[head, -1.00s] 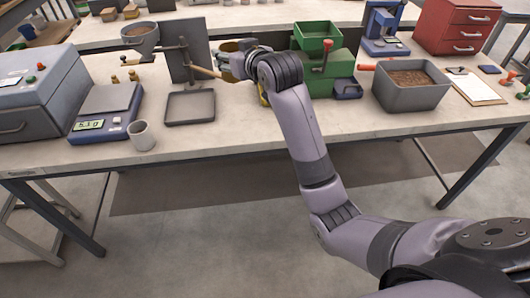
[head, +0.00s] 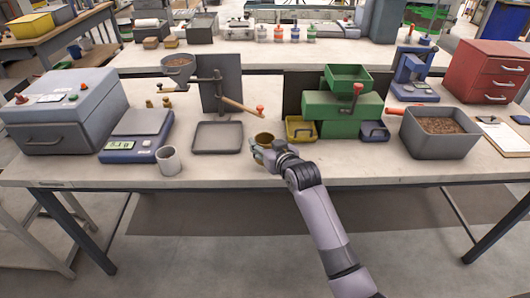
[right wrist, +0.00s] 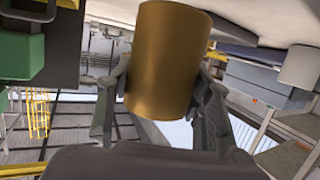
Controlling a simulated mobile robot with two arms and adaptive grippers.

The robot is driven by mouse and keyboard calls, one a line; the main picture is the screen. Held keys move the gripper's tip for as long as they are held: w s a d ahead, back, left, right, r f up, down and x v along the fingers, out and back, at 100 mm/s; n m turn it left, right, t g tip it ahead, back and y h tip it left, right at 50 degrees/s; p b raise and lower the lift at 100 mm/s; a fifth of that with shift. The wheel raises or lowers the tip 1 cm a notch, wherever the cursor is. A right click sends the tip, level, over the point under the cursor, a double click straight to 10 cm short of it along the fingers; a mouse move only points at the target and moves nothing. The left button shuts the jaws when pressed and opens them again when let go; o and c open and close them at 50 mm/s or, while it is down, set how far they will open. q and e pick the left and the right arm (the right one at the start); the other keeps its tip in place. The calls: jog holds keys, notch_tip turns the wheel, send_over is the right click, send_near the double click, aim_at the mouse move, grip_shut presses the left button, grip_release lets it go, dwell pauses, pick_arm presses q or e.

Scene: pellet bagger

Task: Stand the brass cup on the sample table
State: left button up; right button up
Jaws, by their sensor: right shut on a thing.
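The brass cup (head: 264,138) is held in my right gripper (head: 262,146), near the front edge of the middle bench (head: 215,172). In the right wrist view the cup (right wrist: 165,62) fills the space between the two fingers (right wrist: 160,95), which are shut on its sides. In the head view the cup looks upright, with its rim on top. I cannot tell whether its base touches the bench. My left gripper is not in view. I cannot tell which table is the sample table.
A grey tray (head: 196,140) and a white cup (head: 168,160) stand left of the gripper, beside a scale (head: 137,138). A green machine (head: 340,110) with a yellow bin (head: 300,130) is behind right. A grey tub of pellets (head: 437,143) stands farther right. Another wooden table (head: 50,43) is back left.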

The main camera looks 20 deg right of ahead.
jog(key=shift+f, duration=1.6)
jog(key=shift+f, duration=0.15)
jog(key=o, duration=1.2)
jog(key=shift+c, duration=0.2)
jog(key=shift+s+r, duration=0.2)
jog(key=v, duration=1.1)
jog(key=shift+s, duration=0.35)
jog(key=shift+r, duration=0.1)
